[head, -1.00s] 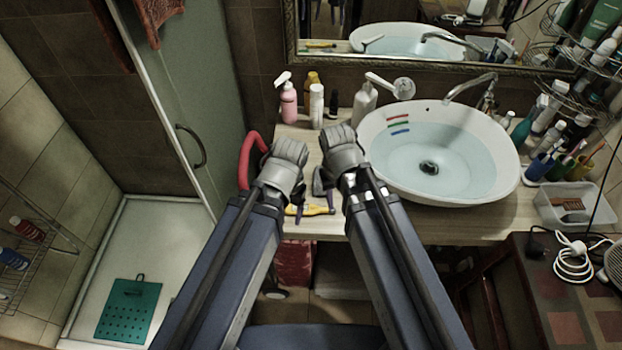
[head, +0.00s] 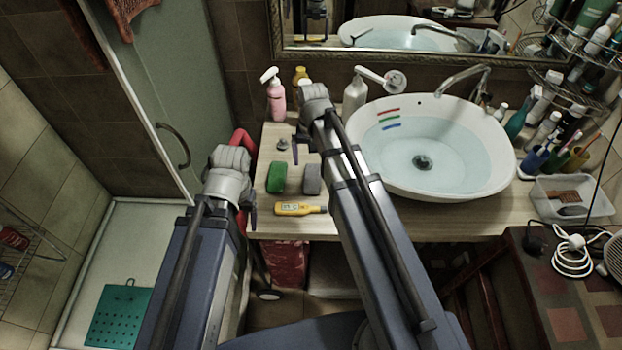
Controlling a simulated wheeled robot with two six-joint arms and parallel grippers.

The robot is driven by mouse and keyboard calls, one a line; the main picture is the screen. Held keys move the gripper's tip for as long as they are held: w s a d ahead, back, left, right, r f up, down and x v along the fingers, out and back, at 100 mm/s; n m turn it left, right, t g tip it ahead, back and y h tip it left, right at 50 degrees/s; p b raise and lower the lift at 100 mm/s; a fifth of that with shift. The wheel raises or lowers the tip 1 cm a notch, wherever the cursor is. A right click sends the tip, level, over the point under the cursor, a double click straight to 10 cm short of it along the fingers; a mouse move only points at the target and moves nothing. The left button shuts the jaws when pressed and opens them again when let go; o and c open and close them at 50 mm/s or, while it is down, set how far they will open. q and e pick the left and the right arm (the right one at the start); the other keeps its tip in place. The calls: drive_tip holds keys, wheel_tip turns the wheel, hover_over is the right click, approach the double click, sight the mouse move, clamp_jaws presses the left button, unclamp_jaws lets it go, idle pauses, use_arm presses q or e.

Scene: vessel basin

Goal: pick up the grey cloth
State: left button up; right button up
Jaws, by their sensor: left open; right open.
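A small grey piece (head: 312,179), which I take to be the grey cloth, lies on the wooden counter left of the basin. It looks compact and block-like, with its right side close to my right forearm. My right gripper (head: 304,153) is open and empty, above the counter just behind the grey piece. My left gripper (head: 248,205) is open at the counter's left edge, apart from the grey piece. Its fingers are partly hidden by its own wrist.
A green block (head: 276,177) lies just left of the grey piece. A yellow tool (head: 294,208) lies in front. The water-filled basin (head: 507,150) is to the right. A red curved thing (head: 240,139) is beside the counter's left edge.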

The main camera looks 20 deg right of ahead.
sight(313, 174)
drive_tip(key=shift+f+b, duration=0.35)
drive_tip(key=shift+f, duration=0.35)
drive_tip(key=shift+f, duration=0.1)
wheel_tip(313, 174, down, 5)
drive_tip(key=b, duration=0.5)
drive_tip(key=shift+s+d+f, duration=0.1)
drive_tip(key=shift+s, duration=0.05)
drive_tip(key=shift+c, duration=0.4)
drive_tip(key=c, duration=1.3)
drive_tip(key=shift+r, duration=0.2)
